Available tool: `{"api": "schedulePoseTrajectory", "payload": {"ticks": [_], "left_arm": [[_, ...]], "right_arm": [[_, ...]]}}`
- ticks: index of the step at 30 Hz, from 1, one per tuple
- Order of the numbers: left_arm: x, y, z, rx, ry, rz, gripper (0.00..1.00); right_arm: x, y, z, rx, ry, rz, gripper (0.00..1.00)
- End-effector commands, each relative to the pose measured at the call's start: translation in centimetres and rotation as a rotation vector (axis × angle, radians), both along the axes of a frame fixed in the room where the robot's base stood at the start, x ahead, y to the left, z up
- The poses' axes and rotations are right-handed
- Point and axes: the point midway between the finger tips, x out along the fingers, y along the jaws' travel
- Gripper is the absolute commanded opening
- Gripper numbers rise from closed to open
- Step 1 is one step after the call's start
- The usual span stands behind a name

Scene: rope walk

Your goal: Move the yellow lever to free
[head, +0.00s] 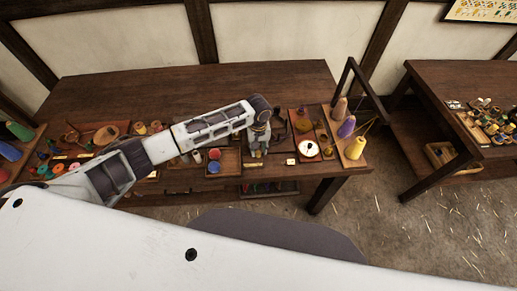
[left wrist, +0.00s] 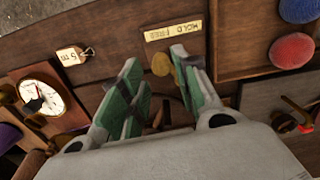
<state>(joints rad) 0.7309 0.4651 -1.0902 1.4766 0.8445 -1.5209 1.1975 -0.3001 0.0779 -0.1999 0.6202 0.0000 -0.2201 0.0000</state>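A round yellow knob (left wrist: 161,64), which looks like the lever's end, shows in the left wrist view between my fingertips. Beyond it is a pale plate (left wrist: 173,31) reading HOLD and FREE. The rest of the lever is hidden or too dark to make out. My left gripper (left wrist: 157,62) is open, with its green-padded fingers on either side of the knob. I cannot tell whether either finger touches it. In the head view my left gripper (head: 257,142) points down over the workbench and hides the lever. My right gripper is not in view.
A white dial (left wrist: 40,97) and a "5 m" tag (left wrist: 75,55) lie left of the gripper in the wrist view. Red (left wrist: 292,50) and blue balls sit in a tray at right. Thread cones (head: 355,148) stand at the bench's right end. The bench's back is clear.

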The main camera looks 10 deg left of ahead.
Motion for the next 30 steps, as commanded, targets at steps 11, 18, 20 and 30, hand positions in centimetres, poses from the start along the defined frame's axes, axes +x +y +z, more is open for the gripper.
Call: {"api": "schedulePoseTrajectory", "payload": {"ticks": [11, 18, 20, 30], "left_arm": [[0.0, 0.0, 2.3, 0.000, 0.000, 0.001, 0.31], [0.0, 0.0, 3.1, 0.000, -0.001, 0.001, 0.31], [0.0, 0.0, 3.1, 0.000, -0.001, 0.001, 0.31], [0.0, 0.0, 3.0, 0.000, 0.000, 0.001, 0.31]], "right_arm": [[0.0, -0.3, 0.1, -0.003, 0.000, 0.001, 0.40], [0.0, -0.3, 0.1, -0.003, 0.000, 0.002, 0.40], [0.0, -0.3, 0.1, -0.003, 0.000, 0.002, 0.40], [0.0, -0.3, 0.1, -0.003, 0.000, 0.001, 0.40]]}}
